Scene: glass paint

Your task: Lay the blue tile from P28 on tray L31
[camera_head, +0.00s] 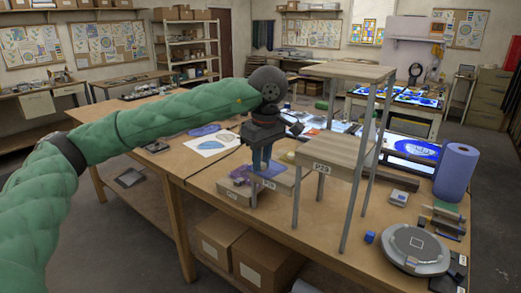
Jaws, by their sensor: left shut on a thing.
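My left gripper (261,158) points down over the small labelled wooden stands on the table, just left of a taller stand. It is shut on a flat blue tile (271,169), which shows at its fingertips close above or touching a low stand (275,183); I cannot tell which. A second low stand (233,190) to the left holds small purple pieces (240,174). I cannot make out a label L31. My right gripper is not in view.
The tall stand's posts and upper shelf (350,71) rise right beside my gripper. A round grey device (413,249), a small blue cube (370,237) and a blue roll (456,172) stand at the right. The table front between is mostly clear.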

